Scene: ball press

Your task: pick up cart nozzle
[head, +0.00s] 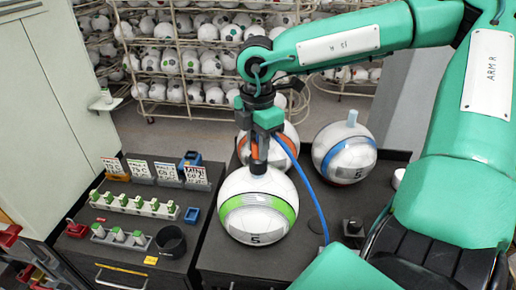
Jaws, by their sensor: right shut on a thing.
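My right gripper (259,166) points straight down at the top of the white ball with a green band (258,208). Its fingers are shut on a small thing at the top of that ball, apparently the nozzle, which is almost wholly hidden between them. I cannot tell whether it still touches the ball. A rack of white nozzles with green parts (134,203) lies on the dark cart at the left, and a shorter grey rack (121,239) with several more lies in front. My left gripper is not in view.
A ball with a blue band (345,153) and pale blue top piece stands right; an orange-banded ball (285,142) is behind my gripper. A blue hose (307,184) hangs beside it. A black ring (171,241) and small signs (167,171) stand on the cart. Ball shelves fill the back.

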